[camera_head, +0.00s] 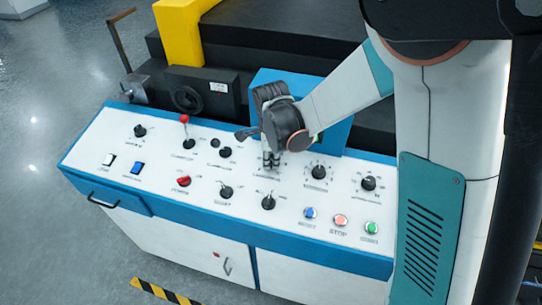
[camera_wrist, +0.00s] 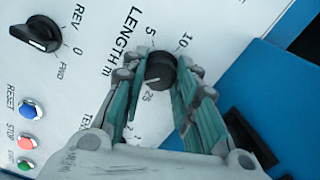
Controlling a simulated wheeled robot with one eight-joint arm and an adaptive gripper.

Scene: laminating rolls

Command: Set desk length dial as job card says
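My gripper (camera_wrist: 165,75) has one finger on each side of the knob. The fingers look apart, with a gap at the right one; contact is not clear. No job card is visible.
A black REV-0-FWD knob (camera_wrist: 36,34) sits left of the dial in the wrist view. Blue (camera_head: 310,212), red (camera_head: 341,220) and green (camera_head: 371,228) buttons are at the panel's front right. Another black dial (camera_head: 318,172) is right of my gripper. A red-topped lever (camera_head: 184,120) stands farther left.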

